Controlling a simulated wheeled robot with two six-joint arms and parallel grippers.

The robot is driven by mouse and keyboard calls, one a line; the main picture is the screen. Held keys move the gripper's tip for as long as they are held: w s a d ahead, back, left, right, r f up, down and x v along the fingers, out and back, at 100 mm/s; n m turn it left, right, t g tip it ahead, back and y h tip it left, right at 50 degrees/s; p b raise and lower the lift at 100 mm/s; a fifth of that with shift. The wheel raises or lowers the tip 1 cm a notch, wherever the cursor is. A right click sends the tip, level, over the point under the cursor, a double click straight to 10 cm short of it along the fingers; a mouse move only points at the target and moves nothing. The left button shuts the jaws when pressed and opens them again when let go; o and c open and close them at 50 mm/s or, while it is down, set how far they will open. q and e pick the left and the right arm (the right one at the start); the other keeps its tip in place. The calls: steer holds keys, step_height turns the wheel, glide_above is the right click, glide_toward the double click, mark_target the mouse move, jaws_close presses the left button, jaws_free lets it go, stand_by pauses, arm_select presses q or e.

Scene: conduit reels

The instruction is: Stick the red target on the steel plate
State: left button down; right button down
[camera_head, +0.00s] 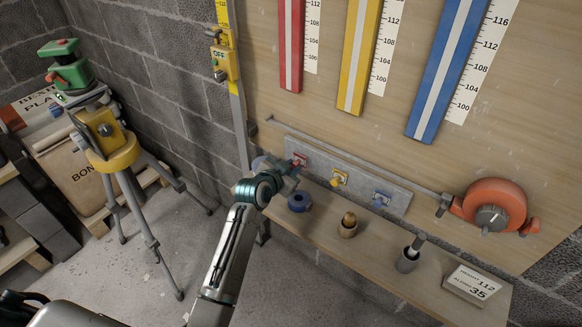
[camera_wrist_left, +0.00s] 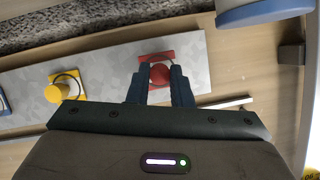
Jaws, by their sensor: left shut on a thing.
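The red target (camera_head: 299,160) is at the left end of the grey steel plate (camera_head: 318,165), which is mounted on the wooden board. My left gripper (camera_head: 290,168) is at the red target. In the left wrist view, my left gripper (camera_wrist_left: 157,82) is shut on the red target (camera_wrist_left: 159,69), with a finger on each side of its round knob. The target's square base lies over the steel plate (camera_wrist_left: 112,68); whether it touches is hard to tell. A yellow target (camera_head: 338,179) and a blue target (camera_head: 381,200) sit further right on the plate. My right gripper is not in view.
An orange reel (camera_head: 494,207) is at the right. A yellow tripod (camera_head: 118,156) stands left.

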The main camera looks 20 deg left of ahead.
arm_select(q)
steer(key=shift+w+d, duration=0.15)
steer(key=shift+w, duration=0.3)
stand_by(0.8)
steer(key=c, duration=0.7)
jaws_free()
steer(key=shift+c, duration=0.2)
steer(key=shift+s, duration=0.15)
steer(key=shift+s+a+p, duration=0.2)
steer(key=shift+s+p, duration=0.15)
steer(key=shift+s, duration=0.15)
steer(key=shift+s+a+p, duration=0.2)
steer(key=shift+s+p, duration=0.15)
steer(key=shift+s, duration=0.1)
steer(key=s+a+p, duration=0.2)
steer(key=s, duration=0.4)
steer(key=shift+s+a+p, duration=0.15)
steer(key=shift+p, duration=0.25)
